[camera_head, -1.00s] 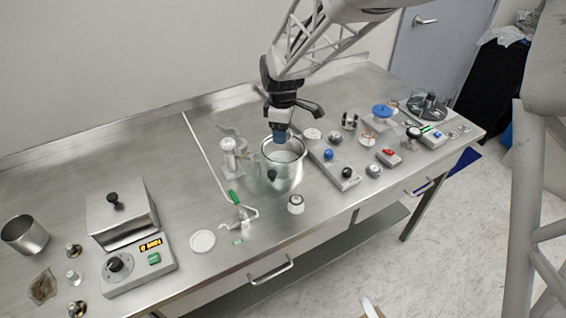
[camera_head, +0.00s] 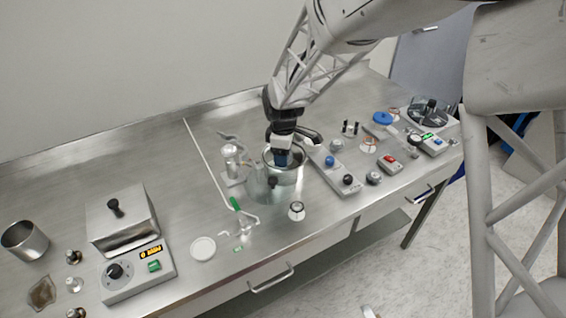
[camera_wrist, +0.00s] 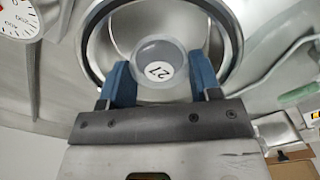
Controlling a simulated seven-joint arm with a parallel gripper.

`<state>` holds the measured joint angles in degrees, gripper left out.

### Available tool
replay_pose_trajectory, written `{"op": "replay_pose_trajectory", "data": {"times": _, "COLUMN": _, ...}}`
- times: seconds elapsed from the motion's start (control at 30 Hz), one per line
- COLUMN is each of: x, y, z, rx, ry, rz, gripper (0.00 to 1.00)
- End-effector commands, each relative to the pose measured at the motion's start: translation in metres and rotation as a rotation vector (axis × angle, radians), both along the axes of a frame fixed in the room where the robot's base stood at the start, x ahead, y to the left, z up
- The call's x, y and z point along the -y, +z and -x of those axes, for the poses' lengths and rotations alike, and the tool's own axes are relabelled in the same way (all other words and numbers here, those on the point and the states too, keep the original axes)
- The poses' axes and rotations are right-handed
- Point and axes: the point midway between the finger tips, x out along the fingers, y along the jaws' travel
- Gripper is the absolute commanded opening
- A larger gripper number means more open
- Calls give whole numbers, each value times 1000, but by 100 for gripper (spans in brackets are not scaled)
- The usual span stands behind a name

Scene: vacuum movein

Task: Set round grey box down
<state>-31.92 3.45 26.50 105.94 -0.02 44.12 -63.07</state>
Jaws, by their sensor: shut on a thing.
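The round grey box (camera_wrist: 165,52) has a white label reading 21. In the wrist view it sits between the two blue fingers of my gripper (camera_wrist: 162,76), which are shut on it. A dark-rimmed round metal vessel (camera_wrist: 232,45) surrounds the box in that view. In the head view my gripper (camera_head: 281,160) points down into the opening of the metal vessel (camera_head: 288,178) on the steel bench. The box is hidden there by the fingers and the vessel wall. I cannot tell whether the box touches the vessel floor.
A long panel with a blue knob (camera_head: 330,161) lies close to the vessel's right. A glass fitting with a green handle (camera_head: 235,203) lies to its left. A small round gauge (camera_head: 296,210) stands in front. Bare bench (camera_head: 150,150) lies further left.

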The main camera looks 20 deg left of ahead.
Motion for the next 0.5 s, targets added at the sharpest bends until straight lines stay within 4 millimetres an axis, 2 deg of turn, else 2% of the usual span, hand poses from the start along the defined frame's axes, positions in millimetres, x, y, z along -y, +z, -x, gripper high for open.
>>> {"op": "replay_pose_trajectory", "data": {"times": 0.5, "x": 0, "y": -37, "z": 0, "rx": 1, "ry": 0, "rz": 0, "gripper": 35}}
